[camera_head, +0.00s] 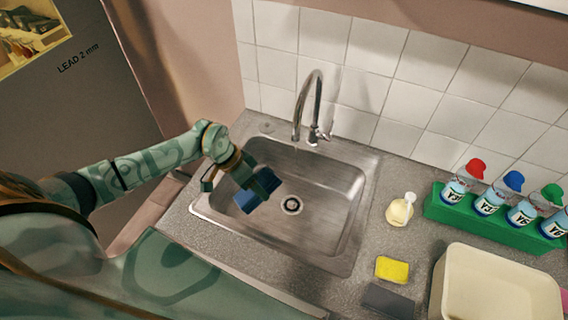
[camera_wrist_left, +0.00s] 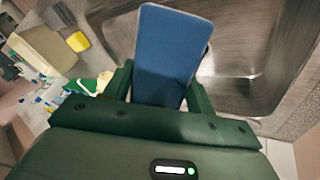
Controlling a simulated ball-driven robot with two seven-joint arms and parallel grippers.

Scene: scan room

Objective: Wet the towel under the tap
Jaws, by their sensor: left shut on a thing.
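A folded blue towel (camera_head: 247,192) is in my left gripper (camera_head: 262,183), over the left part of the steel sink (camera_head: 338,222). In the left wrist view the towel (camera_wrist_left: 172,50) stands between the two fingers of the left gripper (camera_wrist_left: 158,88), which is shut on it. The curved chrome tap (camera_head: 308,95) rises behind the sink, to the right of and beyond the towel. The towel is apart from the tap's spout. I cannot tell clearly whether water runs. My right gripper is not in view.
A cream bottle (camera_head: 400,209), a yellow sponge (camera_head: 392,269) and a dark grey block (camera_head: 388,300) stand right of the sink. Further right are a green rack (camera_head: 470,218) of several capped bottles and a cream tub (camera_head: 450,285). A tiled wall (camera_head: 375,60) closes the back.

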